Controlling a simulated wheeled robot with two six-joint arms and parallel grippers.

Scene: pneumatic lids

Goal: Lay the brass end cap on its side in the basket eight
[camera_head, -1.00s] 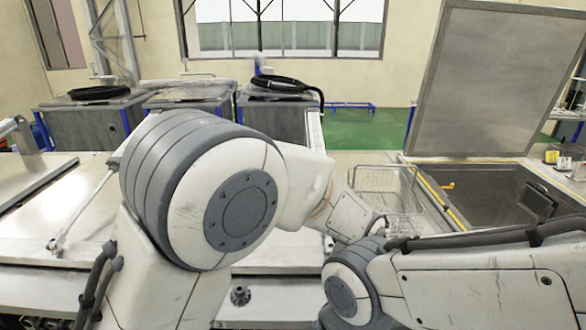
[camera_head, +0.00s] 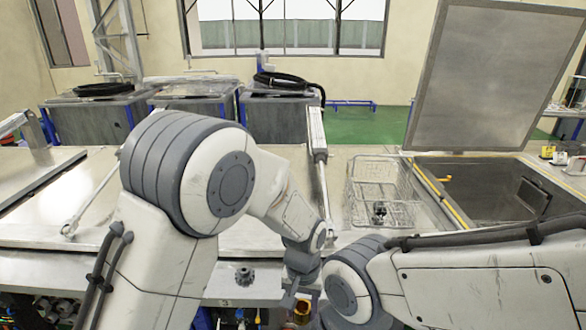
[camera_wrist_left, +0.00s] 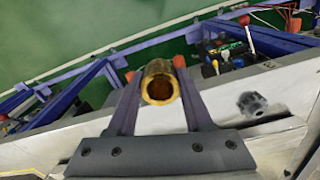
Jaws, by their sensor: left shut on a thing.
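My left gripper (camera_wrist_left: 160,90) is shut on the brass end cap (camera_wrist_left: 159,82), a short hollow gold cylinder. In the left wrist view its open round end faces the camera between the two fingers. In the head view the cap (camera_head: 302,312) shows as a small gold patch at the bottom, below the left wrist and beyond the bench's front edge, partly hidden by my arms. The wire basket (camera_head: 362,176) stands right of centre on the bench, away from the gripper. A small dark object (camera_head: 379,211) shows in it. I see no number on it. My right gripper is out of view.
An open tank (camera_head: 468,195) with a raised lid (camera_head: 490,75) is right of the basket. A dark star-shaped knob (camera_head: 244,274) sits on the bench's front edge. A metal strut (camera_head: 322,165) stands left of the basket. Closed lids cover the left.

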